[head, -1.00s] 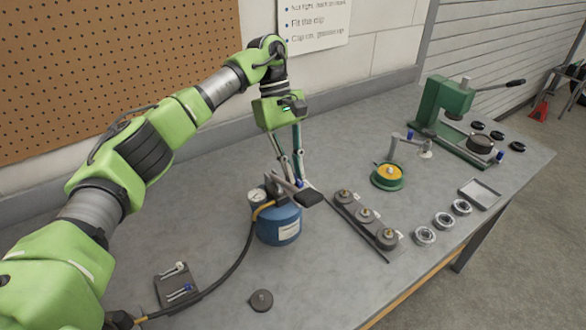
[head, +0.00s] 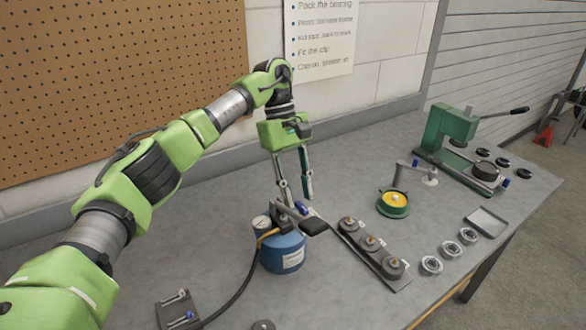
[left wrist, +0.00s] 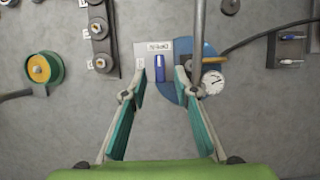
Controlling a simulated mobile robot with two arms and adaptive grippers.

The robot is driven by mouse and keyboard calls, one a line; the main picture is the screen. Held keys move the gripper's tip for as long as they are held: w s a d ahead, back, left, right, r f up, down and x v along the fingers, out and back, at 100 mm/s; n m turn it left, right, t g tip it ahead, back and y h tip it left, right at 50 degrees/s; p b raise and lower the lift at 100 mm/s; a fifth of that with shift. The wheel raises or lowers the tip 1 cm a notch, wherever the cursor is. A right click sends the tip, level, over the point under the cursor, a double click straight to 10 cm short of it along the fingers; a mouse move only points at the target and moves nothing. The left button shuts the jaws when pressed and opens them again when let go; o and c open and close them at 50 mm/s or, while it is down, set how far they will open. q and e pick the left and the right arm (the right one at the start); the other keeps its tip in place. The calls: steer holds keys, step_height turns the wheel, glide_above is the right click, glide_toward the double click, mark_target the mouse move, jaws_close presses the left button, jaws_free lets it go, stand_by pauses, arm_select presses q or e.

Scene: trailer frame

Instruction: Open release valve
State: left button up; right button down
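A blue canister (head: 283,256) with a round gauge (head: 261,222) and a dark-ended lever (head: 312,227) stands upright on the bench. Behind it is a small blue handle (head: 301,208), which I take for the release valve. The left wrist view shows this handle (left wrist: 160,67) on a pale plate with a label (left wrist: 159,46), beside the canister rim. My left gripper (head: 296,197) points down above it, open and empty. In the left wrist view the fingers (left wrist: 157,95) stand on either side of the handle's line, apparently not touching it. My right gripper is not in view.
A hose (head: 240,280) runs from the canister towards the front left. A rack with several grey knobs (head: 370,243), a green-and-yellow reel (head: 393,202) and a green press (head: 445,135) stand to the right. A small tool holder (head: 178,310) lies front left.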

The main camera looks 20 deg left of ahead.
arm_select(q)
steer(key=v, duration=1)
steer(key=shift+r, duration=0.4)
